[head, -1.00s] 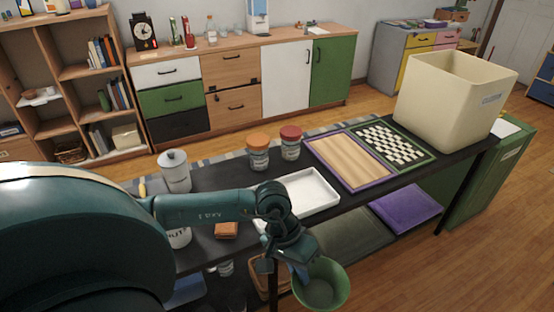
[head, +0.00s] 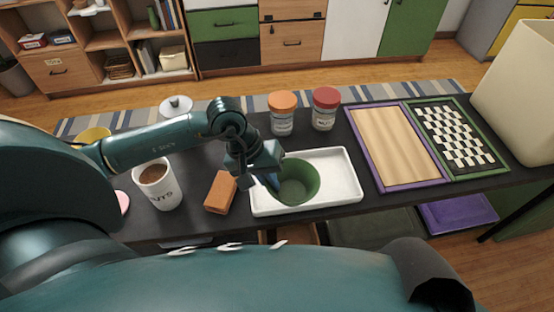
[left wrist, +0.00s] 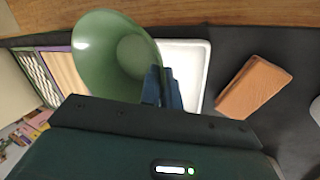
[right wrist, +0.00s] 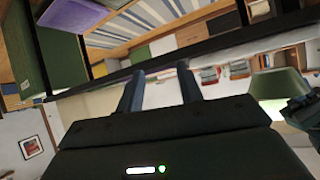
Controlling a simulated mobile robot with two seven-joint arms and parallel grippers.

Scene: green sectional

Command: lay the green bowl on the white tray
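The green bowl (head: 298,185) is over the left part of the white tray (head: 340,188), its opening tilted. My left gripper (head: 270,182) is shut on the bowl's rim at its left side. The left wrist view shows the bowl (left wrist: 115,50) beside the dark fingers (left wrist: 162,88), with the tray (left wrist: 187,60) behind it. I cannot tell whether the bowl's base touches the tray. In the right wrist view my right gripper (right wrist: 160,90) has its fingers apart with nothing between them; it is outside the head view.
A wooden board (head: 393,145), a checkered board (head: 455,135) and a cream bin (head: 525,90) are to the right.

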